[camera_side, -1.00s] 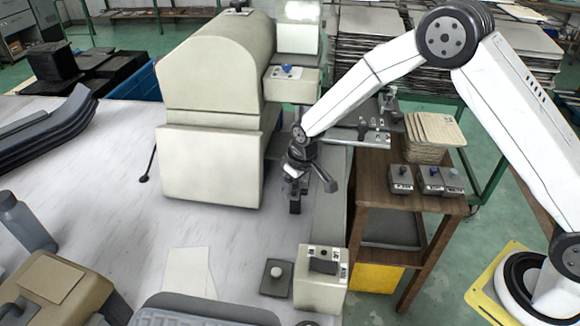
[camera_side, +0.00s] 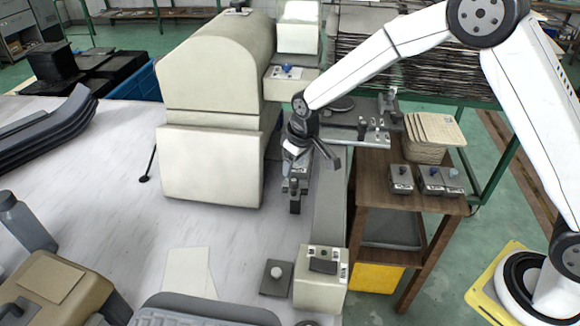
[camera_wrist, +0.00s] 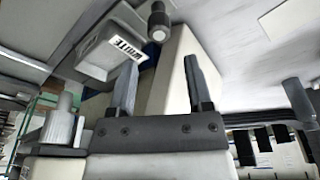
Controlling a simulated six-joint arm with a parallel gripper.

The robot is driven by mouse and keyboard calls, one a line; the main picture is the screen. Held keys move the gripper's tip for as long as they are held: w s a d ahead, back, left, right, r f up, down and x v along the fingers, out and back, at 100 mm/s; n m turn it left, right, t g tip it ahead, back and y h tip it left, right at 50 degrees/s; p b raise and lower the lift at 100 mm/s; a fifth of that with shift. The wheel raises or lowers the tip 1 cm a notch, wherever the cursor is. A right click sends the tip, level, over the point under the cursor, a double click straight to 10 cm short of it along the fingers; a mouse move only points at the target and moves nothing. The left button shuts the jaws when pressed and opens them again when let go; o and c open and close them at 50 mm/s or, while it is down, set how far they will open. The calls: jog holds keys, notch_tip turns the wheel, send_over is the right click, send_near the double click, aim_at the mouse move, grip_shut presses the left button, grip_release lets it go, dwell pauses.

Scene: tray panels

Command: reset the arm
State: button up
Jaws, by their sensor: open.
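My gripper (camera_side: 314,162) hangs from my white arm beside the right face of the large cream machine (camera_side: 212,165) in the side view. It is above the grey strip along the right edge of the white table. In the wrist view my gripper (camera_wrist: 160,78) shows two dark fingers spread apart with nothing held between them. A pale block-like surface (camera_wrist: 172,80) lies beyond the fingers. A grey box labelled WHITE (camera_wrist: 112,50) is close to the left finger. Whether the fingers touch anything cannot be told.
A wooden stand (camera_side: 382,187) at right bears a stack of tan panels (camera_side: 436,129) and small grey knob boxes (camera_side: 400,178). A cream control box (camera_side: 320,290) is at the table's front.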

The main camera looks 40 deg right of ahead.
jog(key=shift+r, duration=0.15)
jog(key=shift+s+d+r, duration=0.25)
jog(key=shift+s, duration=0.1)
jog(key=s+d+r+m, duration=0.1)
jog(key=s+d, duration=0.3)
jog(key=s, duration=0.7)
jog(key=s+d+r+m, duration=0.2)
jog(key=s+d+r, duration=0.1)
jog(key=s, duration=0.8)
jog(key=shift+s+d+h, duration=0.2)
jog(key=shift+d+h, duration=0.1)
jog(key=shift+d, duration=0.55)
